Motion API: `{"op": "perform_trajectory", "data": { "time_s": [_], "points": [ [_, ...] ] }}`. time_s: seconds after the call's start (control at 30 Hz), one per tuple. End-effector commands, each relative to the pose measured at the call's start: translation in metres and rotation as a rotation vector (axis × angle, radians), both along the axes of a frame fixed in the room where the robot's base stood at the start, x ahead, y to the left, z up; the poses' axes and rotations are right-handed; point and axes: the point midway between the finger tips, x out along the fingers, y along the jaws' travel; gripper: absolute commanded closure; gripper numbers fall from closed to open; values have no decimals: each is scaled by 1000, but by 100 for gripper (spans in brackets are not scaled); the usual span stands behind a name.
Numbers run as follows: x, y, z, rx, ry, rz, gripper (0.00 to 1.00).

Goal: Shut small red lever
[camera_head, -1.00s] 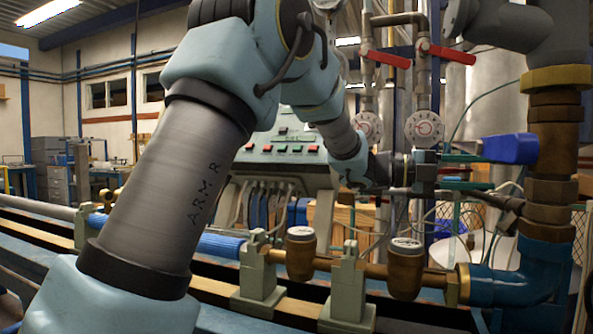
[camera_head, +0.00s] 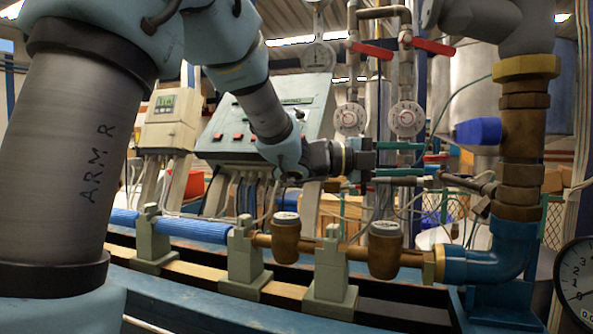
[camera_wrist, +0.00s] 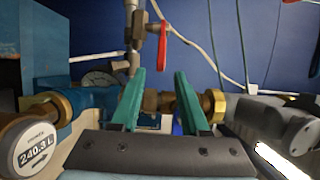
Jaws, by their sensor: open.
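My gripper (camera_head: 418,159) has two green fingers, open and empty, pointing right in the head view. In the wrist view the open fingers (camera_wrist: 159,75) point ahead, with a brass fitting between and beyond them. A red lever (camera_wrist: 172,32) on a grey vertical pipe shows ahead of and above the fingertips there, apart from them. In the head view two red levers, a left one (camera_head: 371,50) and a right one (camera_head: 433,46), sit on the upper pipes, well above my gripper. I cannot tell which of these the wrist view shows.
A blue-handled valve (camera_head: 478,131) and thick brass pipe (camera_head: 520,170) stand right of my gripper. Round dials (camera_head: 407,119) sit above it. Meters (camera_head: 385,250) line the lower pipe.

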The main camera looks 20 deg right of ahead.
Motion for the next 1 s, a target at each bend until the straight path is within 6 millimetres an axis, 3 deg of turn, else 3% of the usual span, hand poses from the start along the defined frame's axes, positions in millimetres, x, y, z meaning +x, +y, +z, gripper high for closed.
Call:
{"op": "perform_trajectory", "data": {
  "time_s": [0.47,1.0],
  "points": [
    [88,30,6,75,198,357,55],
    [167,94,-5,146,448,730,55]
  ]
}}
